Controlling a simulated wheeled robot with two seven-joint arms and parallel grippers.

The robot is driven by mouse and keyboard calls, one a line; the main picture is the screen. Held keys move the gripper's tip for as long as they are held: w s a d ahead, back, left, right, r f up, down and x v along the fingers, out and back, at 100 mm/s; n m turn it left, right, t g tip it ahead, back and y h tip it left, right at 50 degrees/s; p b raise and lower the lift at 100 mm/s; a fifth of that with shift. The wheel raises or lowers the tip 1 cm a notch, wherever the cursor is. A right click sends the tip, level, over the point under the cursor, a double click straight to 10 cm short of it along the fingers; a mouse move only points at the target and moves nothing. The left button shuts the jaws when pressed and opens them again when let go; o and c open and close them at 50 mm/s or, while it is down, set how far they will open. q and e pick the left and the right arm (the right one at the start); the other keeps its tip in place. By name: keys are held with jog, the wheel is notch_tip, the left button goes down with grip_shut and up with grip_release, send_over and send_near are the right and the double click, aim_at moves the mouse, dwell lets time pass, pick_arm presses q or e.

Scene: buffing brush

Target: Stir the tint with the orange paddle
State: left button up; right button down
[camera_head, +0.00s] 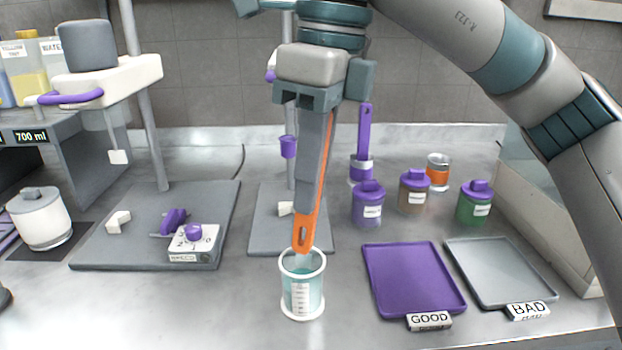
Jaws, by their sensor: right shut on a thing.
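The orange paddle (303,233) is held upright, a little tilted, over a clear beaker (302,301). The beaker stands on the bench and holds pale teal liquid, the tint. The paddle's lower end is inside the beaker's mouth; I cannot tell how deep it reaches. My right gripper (314,165) points down above the beaker and is shut on the paddle, hiding most of its upper part. My left gripper is not in view.
A purple tray (374,288) marked GOOD and a grey tray (457,262) marked BAD lie right of the beaker. Purple-lidded jars (368,207) stand behind them. A stirrer stand (95,247) is at left, beside a white pot (42,220). Bench in front of the stand is clear.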

jog(key=shift+r+p, duration=1.65)
jog(key=shift+r, duration=0.8)
